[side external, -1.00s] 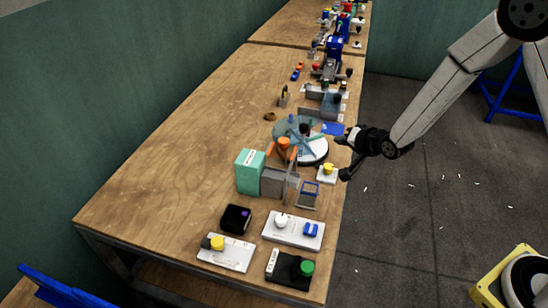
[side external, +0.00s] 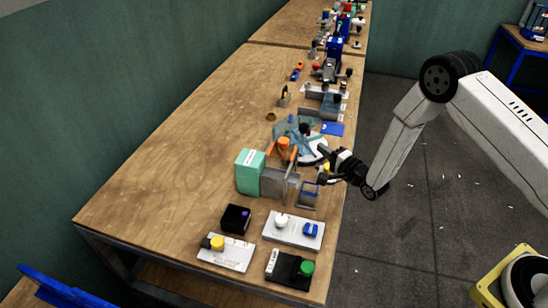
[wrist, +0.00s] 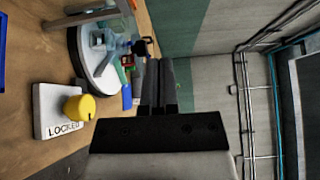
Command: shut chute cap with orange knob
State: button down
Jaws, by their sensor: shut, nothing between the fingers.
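I cannot tell clearly which orange part belongs to the chute cap, or how far the cap is open. My gripper (side external: 322,152) is shut and empty, to the right of the orange parts and near the turntable's front edge. In the wrist view my two fingers (wrist: 161,84) lie side by side with nothing between them. An orange edge (wrist: 132,4) shows at the top of that view.
The round turntable (wrist: 104,84) with clear teal parts stands close to my gripper. A yellow knob (wrist: 79,108) on a white plate marked LOCKED is near it. The teal box (side external: 249,172) and grey panel (side external: 273,182) stand left. The table's left side is clear.

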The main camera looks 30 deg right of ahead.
aim_at(282, 148)
jog(key=shift+w, duration=0.15)
jog(key=shift+w+a, duration=0.3)
jog(key=shift+w, duration=1.25)
jog(key=shift+w+a, duration=0.3)
jog(key=shift+w, duration=1.3)
jog(key=shift+w+a, duration=0.3)
jog(key=shift+w, duration=1.25)
jog(key=shift+a, duration=0.3)
jog(key=s+a, duration=0.2)
jog(key=a, duration=0.1)
jog(key=s+a, duration=0.5)
jog(key=shift+w+d, duration=0.1)
